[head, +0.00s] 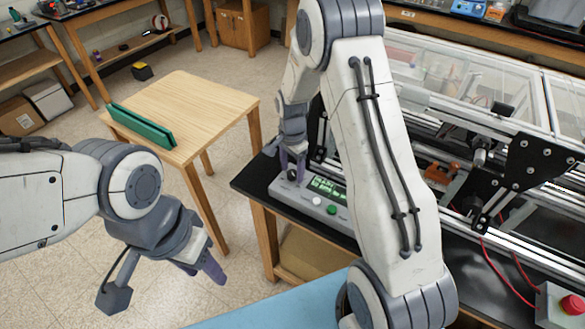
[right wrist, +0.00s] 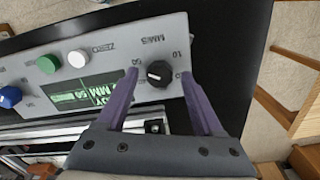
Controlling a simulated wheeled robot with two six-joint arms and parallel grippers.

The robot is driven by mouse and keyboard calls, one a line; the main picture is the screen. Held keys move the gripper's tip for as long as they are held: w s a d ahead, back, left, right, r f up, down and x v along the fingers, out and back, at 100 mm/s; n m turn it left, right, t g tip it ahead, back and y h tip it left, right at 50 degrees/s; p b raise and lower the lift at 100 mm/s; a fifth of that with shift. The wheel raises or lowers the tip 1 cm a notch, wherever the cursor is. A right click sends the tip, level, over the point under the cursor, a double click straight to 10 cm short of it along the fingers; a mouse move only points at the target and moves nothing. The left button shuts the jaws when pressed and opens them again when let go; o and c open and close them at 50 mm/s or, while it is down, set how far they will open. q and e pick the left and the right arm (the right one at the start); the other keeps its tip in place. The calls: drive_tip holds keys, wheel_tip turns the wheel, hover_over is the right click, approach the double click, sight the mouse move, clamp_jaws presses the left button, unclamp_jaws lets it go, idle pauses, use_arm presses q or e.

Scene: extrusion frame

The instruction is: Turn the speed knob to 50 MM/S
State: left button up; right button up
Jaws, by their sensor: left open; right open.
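The speed knob (right wrist: 158,73), black with a white mark, sits on a grey control panel (right wrist: 105,45), which appears upside down in the right wrist view. The knob's white mark lies toward the left in that view; its exact setting is hard to read. My right gripper (right wrist: 160,78) is open, with its purple fingers on either side of the knob; contact cannot be told. A green-lit display (right wrist: 85,93) on the panel has partly legible text. In the head view, my right gripper (head: 292,165) is over the panel's left end (head: 296,193). My left gripper (head: 203,270) is open and empty, away from the panel.
An extrusion frame machine (head: 480,150) stands to the right. A wooden table (head: 195,95) with a green object (head: 142,125) is at the left.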

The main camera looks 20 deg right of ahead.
sight(292, 172)
drive_tip(key=shift+r, duration=0.1)
wheel_tip(292, 172, up, 10)
drive_tip(key=b, duration=0.2)
drive_tip(key=shift+r, duration=0.15)
idle(0.3)
drive_tip(key=s+a+r+n, duration=0.5)
drive_tip(key=s+a+n, duration=0.5)
drive_tip(key=s+a, duration=0.3)
drive_tip(key=s+a+n+y, duration=0.1)
drive_tip(key=s+a+n, duration=0.1)
drive_tip(key=s+n, duration=0.9)
drive_tip(key=s, duration=0.5)
drive_tip(key=shift+s+a, duration=0.15)
drive_tip(key=shift+a, duration=0.25)
